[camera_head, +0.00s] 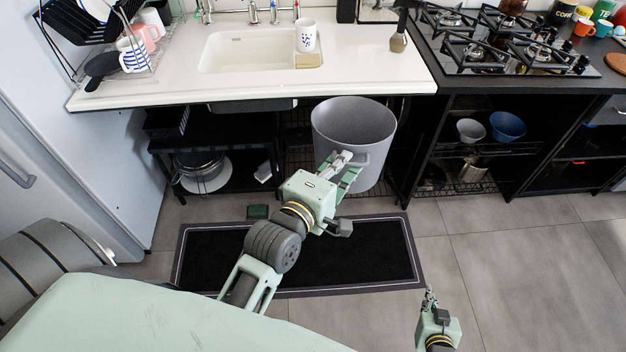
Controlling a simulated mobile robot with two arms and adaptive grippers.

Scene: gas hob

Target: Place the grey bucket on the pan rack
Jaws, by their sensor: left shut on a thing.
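The grey bucket (354,125) is upright under the front edge of the sink counter, and its open top faces up. My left gripper (346,165) is shut on the near side of the bucket. My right gripper (429,298) is low over the floor at the bottom right, apart from the bucket; its fingers are too small to tell open from shut. I cannot tell for sure which rack is the pan rack. A black rack (215,133) with a pot stands under the sink, left of the bucket. A wire shelf (462,186) with pans is in the right cabinet.
The white sink counter (370,65) overhangs just behind the bucket. A grey bowl (470,130) and a blue bowl (508,126) sit in the open cabinet under the gas hob (500,42). A black mat (345,255) lies on the floor; the tiles to its right are clear.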

